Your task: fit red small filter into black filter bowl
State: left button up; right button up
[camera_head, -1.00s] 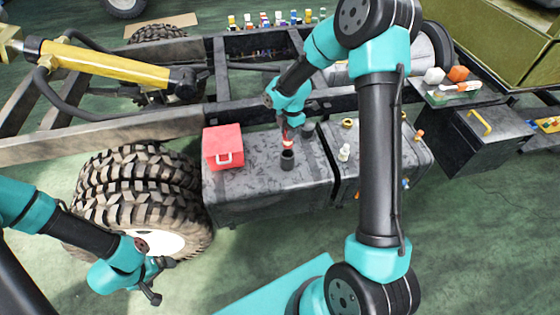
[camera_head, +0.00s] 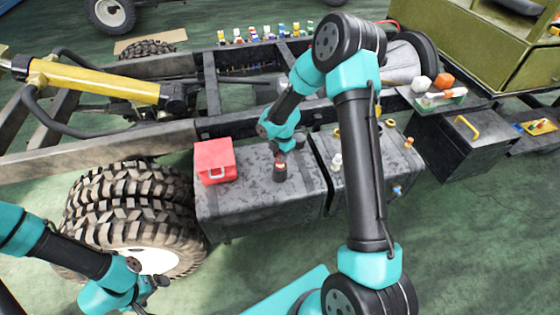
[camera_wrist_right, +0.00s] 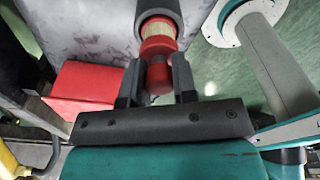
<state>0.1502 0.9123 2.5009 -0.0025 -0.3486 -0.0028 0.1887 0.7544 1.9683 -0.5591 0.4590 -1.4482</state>
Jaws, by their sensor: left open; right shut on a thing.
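The black filter bowl (camera_head: 280,175) stands upright on the grey tank top, beside the red box. My right gripper (camera_head: 281,157) is directly above it, shut on the red small filter (camera_head: 281,166). In the right wrist view the filter (camera_wrist_right: 157,47) is between the two dark fingers (camera_wrist_right: 157,76). Its pale pleated part is at the mouth of the bowl (camera_wrist_right: 168,7) and partly within its rim; the red end stays outside. How deep it sits is hidden. My left gripper (camera_head: 154,292) is open and empty at the lower left, near the tyre.
A red box (camera_head: 214,160) sits left of the bowl on the tank (camera_head: 250,205). Small fittings (camera_head: 337,160) stand on the second tank to the right, partly behind my right arm. Large tyres (camera_head: 125,205) and a frame rail (camera_head: 100,147) lie to the left.

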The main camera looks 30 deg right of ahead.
jog(key=shift+f, duration=1.85)
jog(key=o, duration=0.9)
jog(key=shift+f, duration=0.1)
jog(key=r, duration=0.4)
jog(key=d+r, duration=0.1)
jog(key=r, duration=0.7)
jog(key=shift+w+d+r, duration=0.1)
jog(key=shift+w+d, duration=0.05)
